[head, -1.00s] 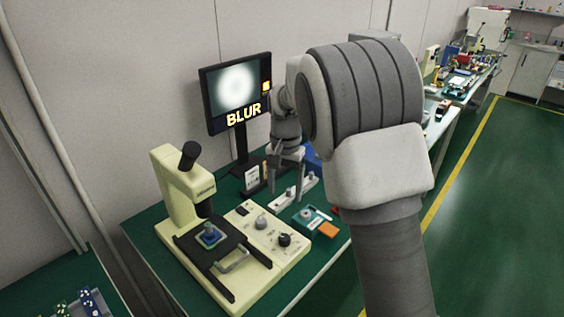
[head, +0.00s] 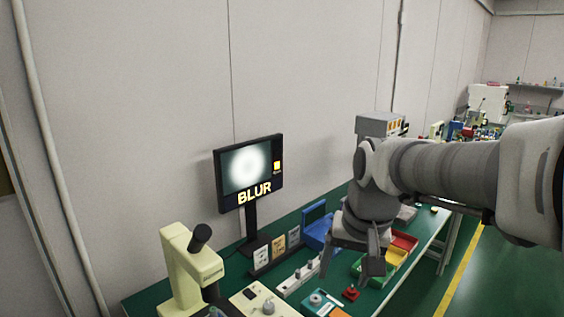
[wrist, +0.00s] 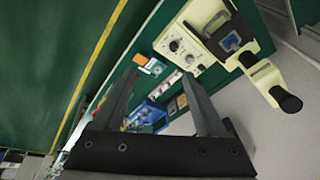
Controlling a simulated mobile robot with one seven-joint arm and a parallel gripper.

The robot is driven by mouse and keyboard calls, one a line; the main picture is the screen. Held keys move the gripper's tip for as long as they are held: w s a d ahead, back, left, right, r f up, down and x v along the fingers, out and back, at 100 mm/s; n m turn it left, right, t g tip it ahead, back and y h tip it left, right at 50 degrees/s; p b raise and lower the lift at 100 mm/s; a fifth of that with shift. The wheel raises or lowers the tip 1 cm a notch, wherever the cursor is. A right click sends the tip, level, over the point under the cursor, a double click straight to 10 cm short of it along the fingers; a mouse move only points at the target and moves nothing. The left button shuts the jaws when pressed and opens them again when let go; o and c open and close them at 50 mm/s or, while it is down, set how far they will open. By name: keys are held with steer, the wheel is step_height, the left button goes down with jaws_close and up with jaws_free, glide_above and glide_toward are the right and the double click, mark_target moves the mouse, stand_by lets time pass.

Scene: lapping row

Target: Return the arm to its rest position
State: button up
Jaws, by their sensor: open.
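My arm reaches in from the right in the head view and ends in my gripper (head: 352,262), which hangs over the workbench (head: 141,303). The gripper is open, and nothing shows between its fingers. In the wrist view my gripper (wrist: 160,95) points down at the bench, its two dark fingers apart. Below it lie the cream control panel with knobs (wrist: 182,42) and an orange and teal item (wrist: 150,67). The fingers appear clear of these things.
A cream microscope (head: 188,266) stands at the lower left, by a monitor (head: 249,172) reading BLUR. A blue holder (head: 318,232) and coloured bins (head: 398,252) stand near my gripper. A grey box (head: 378,125) is behind. Open green floor (wrist: 50,50) lies beside the bench.

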steer(key=s+d+n+t+h, duration=0.1)
steer(key=s+d+n+t, duration=0.1)
steer(key=s, duration=1.1)
steer(key=shift+s+d+r+t+p, duration=0.15)
steer(key=shift+d+r+t+p, duration=0.2)
steer(key=shift+d, duration=0.3)
steer(key=shift+f, duration=0.1)
steer(key=w+a+f+n+g+b, duration=0.1)
steer(key=w+a+f+n+b, duration=0.15)
steer(key=w, duration=0.55)
steer(key=w+a+f+n+g+b, duration=0.1)
steer(key=w+a+f+n+g, duration=0.15)
steer(key=w, duration=0.45)
steer(key=w+a+f+n+g+b, duration=0.1)
steer(key=w+a+f+n+b, duration=0.15)
steer(key=w, duration=0.55)
steer(key=w+a+f+n+g, duration=0.1)
steer(key=w+a+f+n, duration=0.25)
steer(key=w+f, duration=0.35)
steer(key=f+b, duration=0.1)
steer(key=f, duration=0.5)
steer(key=s+f+b, duration=0.1)
steer(key=f, duration=0.5)
steer(key=f+b, duration=0.2)
steer(key=f, duration=0.4)
steer(key=shift+s, duration=0.2)
